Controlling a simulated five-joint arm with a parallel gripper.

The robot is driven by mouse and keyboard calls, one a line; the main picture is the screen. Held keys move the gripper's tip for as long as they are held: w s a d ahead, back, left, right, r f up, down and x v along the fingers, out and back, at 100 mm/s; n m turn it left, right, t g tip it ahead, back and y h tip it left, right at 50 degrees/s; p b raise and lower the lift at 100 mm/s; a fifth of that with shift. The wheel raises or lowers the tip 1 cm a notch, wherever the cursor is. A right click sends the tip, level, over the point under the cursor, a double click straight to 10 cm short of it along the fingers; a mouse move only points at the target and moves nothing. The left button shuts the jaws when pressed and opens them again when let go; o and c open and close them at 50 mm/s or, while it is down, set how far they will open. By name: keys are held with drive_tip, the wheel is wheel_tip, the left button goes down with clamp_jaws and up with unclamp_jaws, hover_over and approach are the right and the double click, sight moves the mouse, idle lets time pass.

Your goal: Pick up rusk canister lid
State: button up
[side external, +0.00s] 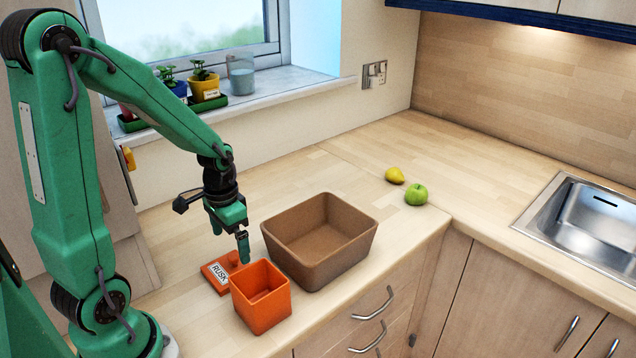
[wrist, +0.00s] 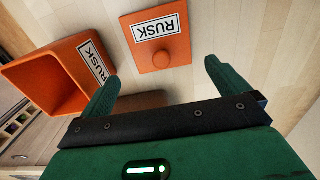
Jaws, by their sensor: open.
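The rusk canister lid (side external: 214,276) is a flat orange square with a RUSK label, lying on the worktop behind and to the left of the canister. My gripper (side external: 229,241) is above the worktop close to the lid. In the wrist view its two green fingers (wrist: 160,88) are apart with nothing held, and the lid is beyond them.
A brown open bin (side external: 320,265) stands just right of the canister. The sink (side external: 590,225) is at the right. The worktop's front edge runs close to the canister.

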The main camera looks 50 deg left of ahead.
sight(233, 256)
drive_tip(key=shift+f, duration=1)
drive_tip(key=shift+f, duration=0.15)
drive_tip(key=shift+a+f, duration=0.1)
drive_tip(key=shift+f, duration=2.35)
drive_tip(key=shift+c, duration=0.4)
drive_tip(key=c, duration=0.6)
